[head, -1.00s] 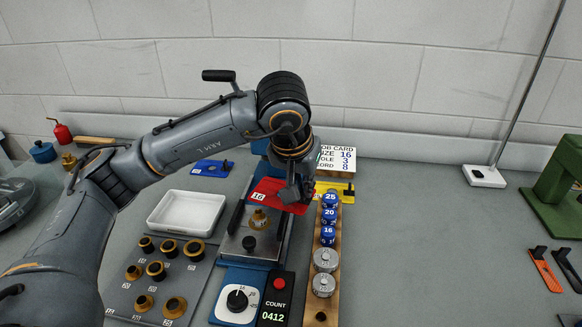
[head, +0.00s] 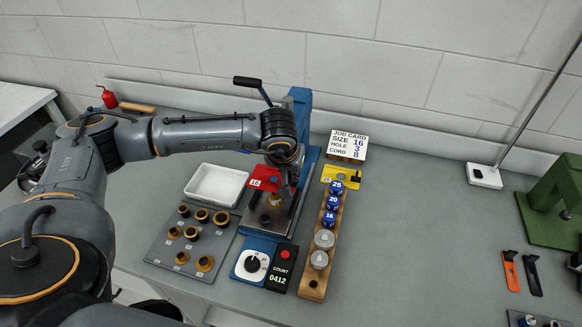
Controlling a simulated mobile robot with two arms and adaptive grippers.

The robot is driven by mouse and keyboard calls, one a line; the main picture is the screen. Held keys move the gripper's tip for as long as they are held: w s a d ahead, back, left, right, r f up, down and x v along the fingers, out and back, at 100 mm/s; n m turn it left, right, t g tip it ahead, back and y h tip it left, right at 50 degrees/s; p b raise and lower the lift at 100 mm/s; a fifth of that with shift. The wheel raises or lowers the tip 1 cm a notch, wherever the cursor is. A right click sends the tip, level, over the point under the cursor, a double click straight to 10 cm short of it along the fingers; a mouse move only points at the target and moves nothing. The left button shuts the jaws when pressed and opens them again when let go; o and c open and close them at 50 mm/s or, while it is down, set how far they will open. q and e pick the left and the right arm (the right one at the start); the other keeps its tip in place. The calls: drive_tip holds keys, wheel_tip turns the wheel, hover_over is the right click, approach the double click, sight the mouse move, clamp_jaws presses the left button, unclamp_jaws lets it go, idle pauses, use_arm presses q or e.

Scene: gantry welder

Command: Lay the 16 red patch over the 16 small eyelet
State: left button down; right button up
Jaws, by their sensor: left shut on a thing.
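The red patch (head: 265,178), marked 16, is at my left gripper (head: 286,192), which is shut on it above the grey plate (head: 284,217) of the blue press. The fingertips are small and partly hidden by the wrist. A brass fitting (head: 274,200) shows below the patch at the plate; I cannot tell if this is the 16 small eyelet or whether the patch touches it. A dark round knob (head: 265,218) is in front of it. My right gripper is not in view.
A rack of brass and black rings (head: 193,234) and a white tray (head: 216,185) are left of the press. A wooden strip (head: 312,284) with blue and grey cylinders stands right.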

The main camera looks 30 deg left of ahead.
use_arm(q)
drive_tip(key=shift+f+b, duration=0.3)
drive_tip(key=shift+f, duration=0.45)
drive_tip(key=shift+f+b, duration=0.8)
drive_tip(key=shift+f, duration=1)
drive_tip(key=shift+b, duration=0.4)
drive_tip(key=shift+f+b, duration=1)
drive_tip(key=shift+b, duration=0.05)
drive_tip(key=c, duration=1.4)
unclamp_jaws()
